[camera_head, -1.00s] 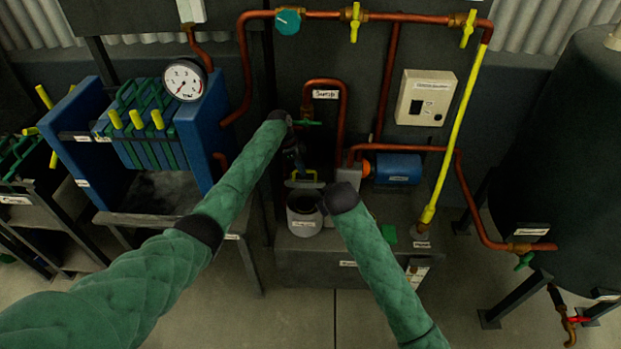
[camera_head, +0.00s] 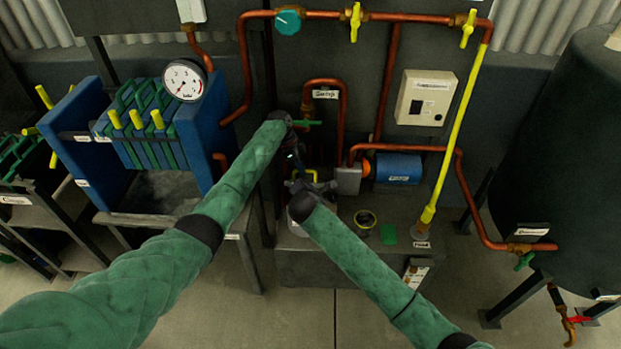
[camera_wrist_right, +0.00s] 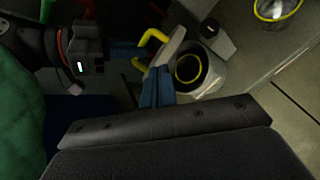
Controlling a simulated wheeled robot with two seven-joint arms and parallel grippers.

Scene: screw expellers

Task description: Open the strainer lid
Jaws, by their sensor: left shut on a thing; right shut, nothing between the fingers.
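The strainer (camera_wrist_right: 198,77) is a light grey pot. It shows open, with a yellow ring inside, in the right wrist view, and partly behind my right arm in the head view. Its grey lid (camera_wrist_right: 172,44) stands tilted up at the pot's rim and has a yellow handle (camera_wrist_right: 151,43). The handle also shows in the head view (camera_head: 313,174). My left gripper (camera_wrist_right: 125,50) comes from the left and is shut at the lid's handle; the exact contact is unclear. My right gripper (camera_wrist_right: 158,88) is shut and empty, its blue fingertips close to the lid and pot.
A yellow-rimmed cup (camera_head: 365,220) stands right of the strainer, beside a green pad (camera_head: 389,234). A blue motor (camera_head: 398,168) and copper pipes (camera_head: 342,100) are behind. A blue filter press (camera_head: 150,135) stands left. A large dark tank (camera_head: 560,150) stands right.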

